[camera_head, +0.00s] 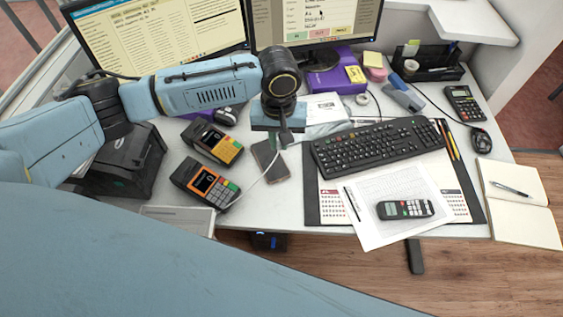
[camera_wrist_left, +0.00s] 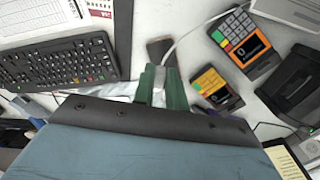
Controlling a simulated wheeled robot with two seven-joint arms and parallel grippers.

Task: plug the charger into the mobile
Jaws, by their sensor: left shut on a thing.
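The mobile (camera_head: 270,165), a dark flat slab, lies on the desk just below my left gripper (camera_head: 284,137). In the left wrist view the mobile (camera_wrist_left: 160,46) shows just beyond the fingertips. There my left gripper (camera_wrist_left: 162,82) has its green fingers shut on the charger plug (camera_wrist_left: 171,82), mostly hidden between them. The white charger cable (camera_head: 258,182) runs from the gripper past the mobile toward the card terminals; it also shows in the left wrist view (camera_wrist_left: 184,36). I cannot tell whether the plug touches the mobile. My right gripper is not in view.
Two card terminals, yellow (camera_head: 212,141) and orange (camera_head: 204,183), stand left of the mobile. A black keyboard (camera_head: 372,147) lies to the right. A black printer (camera_head: 125,162) stands at left, and monitors stand behind. Bare desk (camera_head: 270,207) shows in front of the mobile.

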